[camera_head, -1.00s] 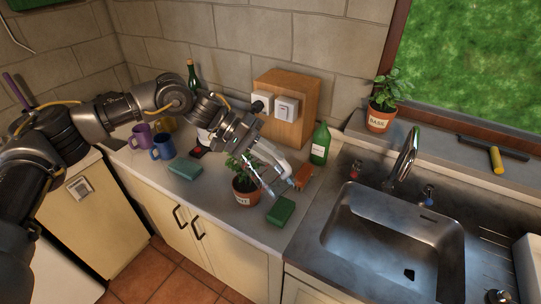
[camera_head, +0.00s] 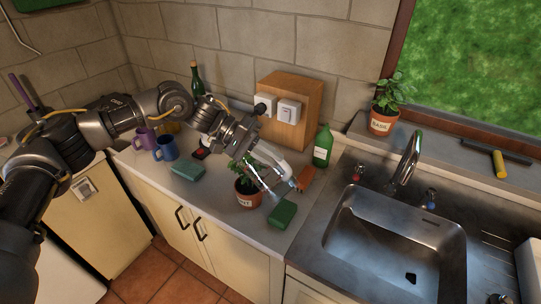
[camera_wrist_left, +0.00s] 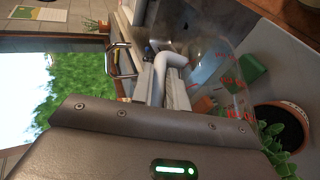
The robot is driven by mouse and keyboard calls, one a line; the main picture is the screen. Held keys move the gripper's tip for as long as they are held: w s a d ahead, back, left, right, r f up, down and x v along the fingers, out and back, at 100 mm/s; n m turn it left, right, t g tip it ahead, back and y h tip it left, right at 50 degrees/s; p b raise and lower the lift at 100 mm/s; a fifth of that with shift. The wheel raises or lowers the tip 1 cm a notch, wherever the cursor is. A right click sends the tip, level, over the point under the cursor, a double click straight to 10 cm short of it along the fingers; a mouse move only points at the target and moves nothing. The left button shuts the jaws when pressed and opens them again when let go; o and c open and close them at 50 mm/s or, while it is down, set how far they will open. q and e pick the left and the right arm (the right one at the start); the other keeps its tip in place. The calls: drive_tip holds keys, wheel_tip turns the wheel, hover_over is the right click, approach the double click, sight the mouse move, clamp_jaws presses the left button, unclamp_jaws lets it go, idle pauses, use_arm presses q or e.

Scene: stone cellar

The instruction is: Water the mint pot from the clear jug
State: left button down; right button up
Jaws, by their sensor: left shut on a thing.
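The mint pot (camera_head: 248,200) is a terracotta pot with a white label and green leaves, standing on the worktop. It also shows at the right of the wrist view (camera_wrist_left: 285,122). The clear jug (camera_head: 275,181) has a white handle and red marks on its wall (camera_wrist_left: 222,75). My left gripper (camera_head: 256,153) is shut on the jug's handle (camera_wrist_left: 172,62). It holds the jug above and beside the mint pot, over its right side in the head view. The jug looks tilted. I cannot make out any water stream or the water level. My right gripper is not in view.
A green sponge (camera_head: 283,213), an orange-brown block (camera_head: 306,179) and a green bottle (camera_head: 322,146) stand close to the jug. A teal sponge (camera_head: 187,170) and mugs (camera_head: 166,148) are left. The sink (camera_head: 395,240) is right; a basil pot (camera_head: 383,121) sits on the sill.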

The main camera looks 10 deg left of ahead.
use_arm(q)
drive_tip(key=shift+s+d+r+y+p, duration=0.15)
drive_tip(key=shift+d+r+y+p, duration=0.2)
drive_tip(key=shift+p, duration=0.5)
drive_tip(key=shift+s, duration=0.1)
drive_tip(key=shift+s+d+f, duration=0.1)
drive_tip(key=shift+d+f, duration=0.05)
drive_tip(key=shift+f, duration=0.05)
drive_tip(key=shift+d+r+t+y+p, duration=0.1)
drive_tip(key=shift+r+t+y+p, duration=0.15)
drive_tip(key=shift+p, duration=0.6)
drive_tip(key=shift+s+d+m+p, duration=0.15)
drive_tip(key=shift+m+p, duration=0.15)
drive_tip(key=shift+d+f+y, duration=0.1)
drive_tip(key=shift+y, duration=0.2)
drive_tip(key=shift+s+f, duration=0.1)
